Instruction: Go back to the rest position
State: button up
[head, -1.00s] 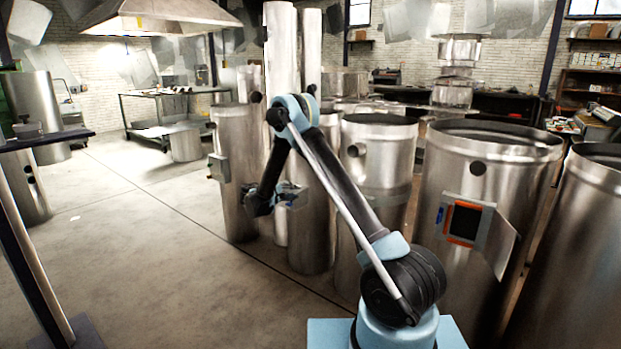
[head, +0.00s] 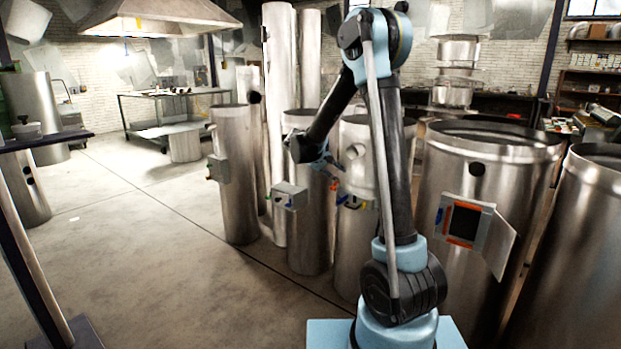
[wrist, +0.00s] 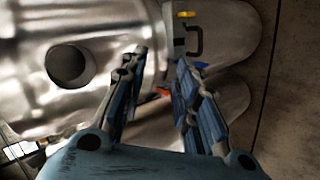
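My gripper (head: 336,169) is raised in front of the middle flue pipes in the head view, small and partly blurred. In the wrist view my gripper (wrist: 163,58) has its two blue-grey fingers apart, with nothing held between them. Beyond the fingers lies a shiny steel pipe (wrist: 110,35) with a dark round hole (wrist: 69,65). A grey fitting with a dark handle (wrist: 194,42) and a yellow tab shows just past the fingertips; I cannot tell its distance.
A wide pipe (head: 430,190) at right has an open hatch door (head: 499,246) sticking out. Another wide pipe (head: 575,260) stands beside it. Grey boxes (head: 289,195) (head: 218,168) sit on narrower pipes. The floor (head: 150,240) at left is clear.

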jog(key=s+d+r+m+g+y, duration=0.1)
jog(key=s+d, duration=0.3)
jog(key=s, duration=0.4)
jog(key=s+d+r+m+g+y, duration=0.1)
jog(key=s+d+y, duration=0.15)
jog(key=s, duration=0.65)
jog(key=s+d+m+g, duration=0.1)
jog(key=s+d, duration=0.3)
jog(key=s, duration=0.4)
jog(key=s+f+m+y, duration=0.1)
jog(key=s+f, duration=0.3)
jog(key=s, duration=0.6)
jog(key=s+a+f+m+g+y, duration=0.1)
jog(key=s+f+y, duration=0.2)
jog(key=s, duration=0.8)
notch_tip(320, 180, down, 2)
jog(key=shift+s+a+m+y, duration=0.25)
jog(key=shift+a+m+y, duration=0.05)
jog(key=shift+y, duration=0.05)
jog(key=shift+w+f, duration=0.2)
jog(key=shift+w, duration=0.2)
jog(key=shift+o, duration=0.6)
